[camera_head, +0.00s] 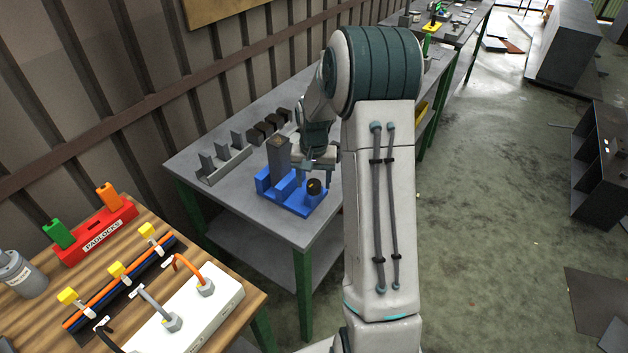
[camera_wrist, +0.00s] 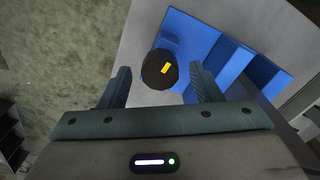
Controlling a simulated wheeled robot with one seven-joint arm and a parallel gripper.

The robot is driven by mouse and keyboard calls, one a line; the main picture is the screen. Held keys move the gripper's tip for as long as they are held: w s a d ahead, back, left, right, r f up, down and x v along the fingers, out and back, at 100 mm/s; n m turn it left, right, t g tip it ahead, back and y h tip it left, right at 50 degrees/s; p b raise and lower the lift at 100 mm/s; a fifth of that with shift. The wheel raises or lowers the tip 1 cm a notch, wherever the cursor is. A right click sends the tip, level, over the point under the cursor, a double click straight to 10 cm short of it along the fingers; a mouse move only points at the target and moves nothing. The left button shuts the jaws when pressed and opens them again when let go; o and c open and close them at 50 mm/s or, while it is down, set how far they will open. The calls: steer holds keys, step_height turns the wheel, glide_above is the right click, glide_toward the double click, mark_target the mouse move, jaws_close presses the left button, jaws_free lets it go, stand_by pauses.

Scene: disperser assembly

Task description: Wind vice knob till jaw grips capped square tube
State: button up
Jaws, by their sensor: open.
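The blue vice (camera_head: 291,199) sits on the grey table near its front edge. The capped square tube (camera_head: 278,155) stands upright between its blue walls; whether the jaw touches it I cannot tell. The round black knob (camera_head: 314,187) is at the vice's right end. In the wrist view the knob (camera_wrist: 160,69) shows a yellow mark and lies between my open fingers, at about tip height in the picture, with gaps on both sides. My gripper (camera_wrist: 161,82) is open and empty. The vice body (camera_wrist: 215,55) is beyond it; the tube is not clearly seen there.
A grey rack (camera_head: 222,166) with upright plates and several dark blocks (camera_head: 268,128) stand behind the vice on the grey table (camera_head: 250,100). A wooden table (camera_head: 190,235) at the left front holds a red padlock stand (camera_head: 95,230) and a white block (camera_head: 215,300).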

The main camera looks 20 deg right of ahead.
mark_target(314, 184)
steer(key=shift+f, duration=0.7)
steer(key=c, duration=1)
steer(key=shift+f+m+b, duration=0.1)
steer(key=shift+m+b, duration=0.3)
steer(key=shift+b, duration=0.1)
steer(key=o, duration=1)
step_height(314, 184, up, 14)
steer(key=b, duration=0.2)
